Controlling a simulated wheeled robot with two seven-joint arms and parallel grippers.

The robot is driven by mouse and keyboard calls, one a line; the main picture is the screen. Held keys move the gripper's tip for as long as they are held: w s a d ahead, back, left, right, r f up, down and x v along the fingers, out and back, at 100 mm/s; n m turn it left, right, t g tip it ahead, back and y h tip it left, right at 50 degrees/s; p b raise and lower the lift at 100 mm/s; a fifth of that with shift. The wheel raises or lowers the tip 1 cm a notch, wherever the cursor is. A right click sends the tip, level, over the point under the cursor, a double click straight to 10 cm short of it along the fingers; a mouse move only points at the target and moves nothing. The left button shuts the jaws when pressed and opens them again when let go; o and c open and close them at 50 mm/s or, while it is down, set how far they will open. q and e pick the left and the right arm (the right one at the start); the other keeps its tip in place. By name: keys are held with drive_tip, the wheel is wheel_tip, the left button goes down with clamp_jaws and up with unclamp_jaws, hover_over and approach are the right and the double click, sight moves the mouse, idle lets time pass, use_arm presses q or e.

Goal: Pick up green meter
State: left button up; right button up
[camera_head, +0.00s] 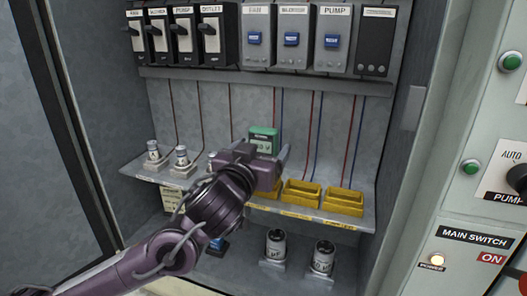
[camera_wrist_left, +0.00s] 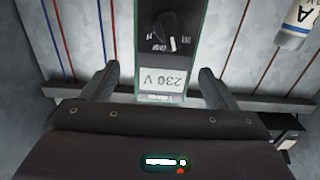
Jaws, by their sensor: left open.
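The green meter (camera_head: 264,133) stands upright at the shelf in the cabinet, and its lower part is hidden behind my left gripper (camera_head: 262,149) in the head view. In the left wrist view the meter (camera_wrist_left: 168,50) shows a dark face with a knob and a white label reading 230 V. My left gripper (camera_wrist_left: 158,68) is open, with one finger on each side of the meter and visible gaps between. I cannot tell how deep the fingers reach. My right gripper is not in view.
The shelf (camera_head: 355,220) also holds yellow bins (camera_head: 343,201) to the right and small cylinders (camera_head: 181,156) to the left. Switches (camera_head: 292,38) line the top, with red and blue wires hanging behind. The cabinet door (camera_head: 50,120) is at left.

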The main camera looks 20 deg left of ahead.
use_arm(q)
drive_tip(key=w+p, duration=0.1)
drive_tip(key=w, duration=0.2)
drive_tip(key=shift+w+a, duration=0.1)
drive_tip(key=shift+w, duration=0.6)
drive_tip(key=shift+f, duration=0.1)
drive_tip(key=c, duration=0.7)
drive_tip(key=shift+c, duration=1)
drive_tip(key=c, duration=0.5)
drive_tip(key=shift+o, duration=0.2)
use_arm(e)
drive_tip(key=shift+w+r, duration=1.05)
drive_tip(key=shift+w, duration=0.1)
use_arm(q)
drive_tip(key=shift+r, duration=0.55)
wheel_tip(320, 180, up, 9)
drive_tip(key=p, duration=0.1)
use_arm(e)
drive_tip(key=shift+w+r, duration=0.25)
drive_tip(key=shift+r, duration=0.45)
